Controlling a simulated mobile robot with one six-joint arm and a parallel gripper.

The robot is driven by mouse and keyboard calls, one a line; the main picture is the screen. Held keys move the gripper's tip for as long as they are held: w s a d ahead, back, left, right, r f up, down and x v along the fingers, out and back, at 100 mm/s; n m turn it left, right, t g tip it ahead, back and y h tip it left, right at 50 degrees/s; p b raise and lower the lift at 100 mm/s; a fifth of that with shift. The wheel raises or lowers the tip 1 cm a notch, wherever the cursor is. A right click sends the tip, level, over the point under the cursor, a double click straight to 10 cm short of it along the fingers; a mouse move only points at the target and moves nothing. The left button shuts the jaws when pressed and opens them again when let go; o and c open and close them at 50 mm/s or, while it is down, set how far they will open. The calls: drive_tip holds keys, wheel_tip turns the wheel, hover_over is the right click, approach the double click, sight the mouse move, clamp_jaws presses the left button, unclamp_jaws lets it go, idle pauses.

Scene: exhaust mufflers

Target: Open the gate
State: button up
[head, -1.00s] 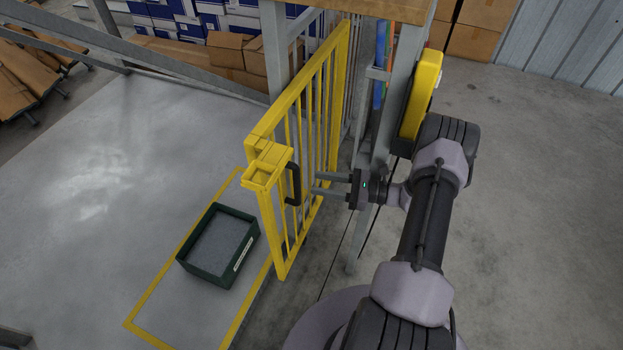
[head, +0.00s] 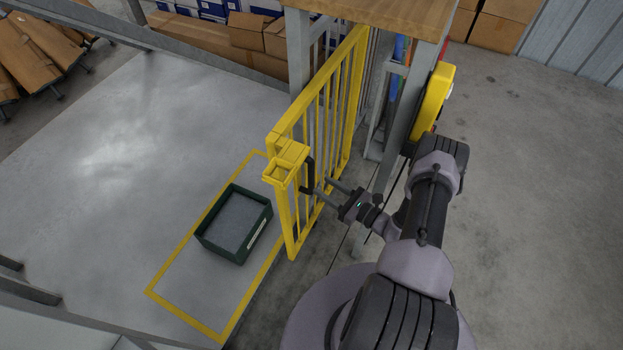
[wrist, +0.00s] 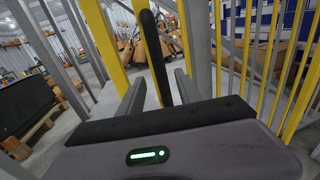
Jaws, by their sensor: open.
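The yellow barred gate (head: 322,118) stands swung inward, its free end toward me, with a yellow latch box (head: 287,160) on top of that end. A black handle (head: 309,174) is on the gate's right side near the latch box. My gripper (head: 328,192) is open, its two fingers pointing at the gate just right of the handle. In the wrist view the handle (wrist: 155,55) rises between and beyond the two fingertips (wrist: 160,92) of my gripper. I cannot tell whether the fingers touch the handle or gate.
A green crate (head: 207,240) lies inside a yellow floor outline (head: 187,325) left of the gate. A grey post (head: 298,50) stands at the gate's far side. A yellow box (head: 433,98) hangs on another post at right. Cardboard boxes are behind.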

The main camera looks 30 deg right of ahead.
sight(311, 179)
drive_tip(key=b+x, duration=0.1)
drive_tip(key=x, duration=0.5)
drive_tip(key=shift+w, duration=0.1)
drive_tip(key=shift+c, duration=0.3)
clamp_jaws()
idle(0.9)
